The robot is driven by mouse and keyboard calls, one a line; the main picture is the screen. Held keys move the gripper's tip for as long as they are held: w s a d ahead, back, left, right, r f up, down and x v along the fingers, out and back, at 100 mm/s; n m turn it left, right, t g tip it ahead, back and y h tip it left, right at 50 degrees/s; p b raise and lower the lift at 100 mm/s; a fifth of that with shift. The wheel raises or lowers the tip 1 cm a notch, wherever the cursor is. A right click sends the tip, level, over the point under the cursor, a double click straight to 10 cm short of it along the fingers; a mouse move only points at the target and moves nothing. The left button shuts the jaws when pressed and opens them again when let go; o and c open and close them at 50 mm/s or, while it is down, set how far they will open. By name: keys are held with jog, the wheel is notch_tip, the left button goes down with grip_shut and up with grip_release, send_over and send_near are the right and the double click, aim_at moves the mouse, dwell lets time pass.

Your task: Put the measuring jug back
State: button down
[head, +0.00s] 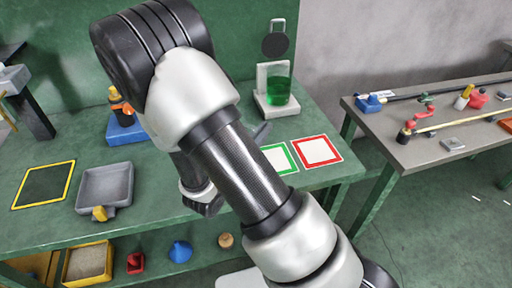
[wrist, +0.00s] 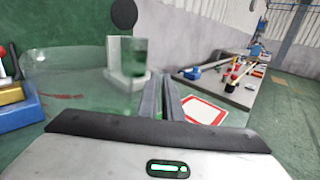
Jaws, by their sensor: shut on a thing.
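A large clear vessel, which I take to be the measuring jug (wrist: 75,78), shows at the left of the wrist view, with a wide rim and a short red mark. My gripper (wrist: 163,88) is shut, with its fingers at the right side of the jug; the exact part between them is hard to make out. In the head view my arm hides the jug and most of the gripper. A stand (head: 264,106) at the back of the green bench bears a glass of green liquid (head: 279,91); the stand also shows in the wrist view (wrist: 118,72).
A red-bordered white square (head: 317,151) and a green-bordered one (head: 291,159) lie on the bench (head: 140,214). A grey tray (head: 105,188), a yellow-bordered dark square (head: 44,186) and a blue block (head: 126,131) are at the left. A cluttered grey table (head: 420,140) stands at the right.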

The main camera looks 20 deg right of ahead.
jog(key=shift+f+b, duration=0.45)
jog(key=shift+f, duration=1.95)
jog(key=shift+f, duration=0.1)
